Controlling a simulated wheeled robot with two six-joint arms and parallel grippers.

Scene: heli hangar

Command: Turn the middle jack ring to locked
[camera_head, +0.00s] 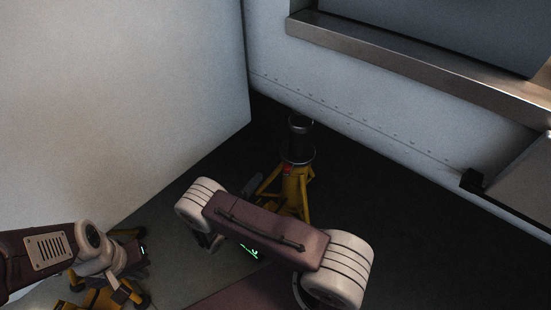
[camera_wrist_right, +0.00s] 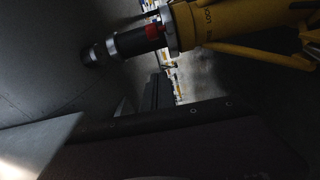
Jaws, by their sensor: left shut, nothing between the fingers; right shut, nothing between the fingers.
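A yellow jack (camera_head: 296,184) stands upright on the dark floor in the head view, with a dark post on top. Its collar ring (camera_head: 298,155) is grey, with a red mark just below it. In the right wrist view the jack (camera_wrist_right: 232,22) lies across the top, with its ring (camera_wrist_right: 171,28), a red band and partly readable lettering. I cannot read the ring's setting. My right gripper (camera_wrist_right: 159,92) is shut and empty, apart from the ring; my right arm hides the jack's lower legs. My left gripper (camera_head: 126,291) is shut and empty at the lower left, away from this jack.
Another yellow jack (camera_head: 98,298) stands partly hidden at the lower left, close to my left arm. A large pale panel (camera_head: 120,90) fills the left. A riveted white hull (camera_head: 350,105) with a metal ledge (camera_head: 420,52) overhangs the right. Dark floor (camera_head: 400,215) right of the jack is clear.

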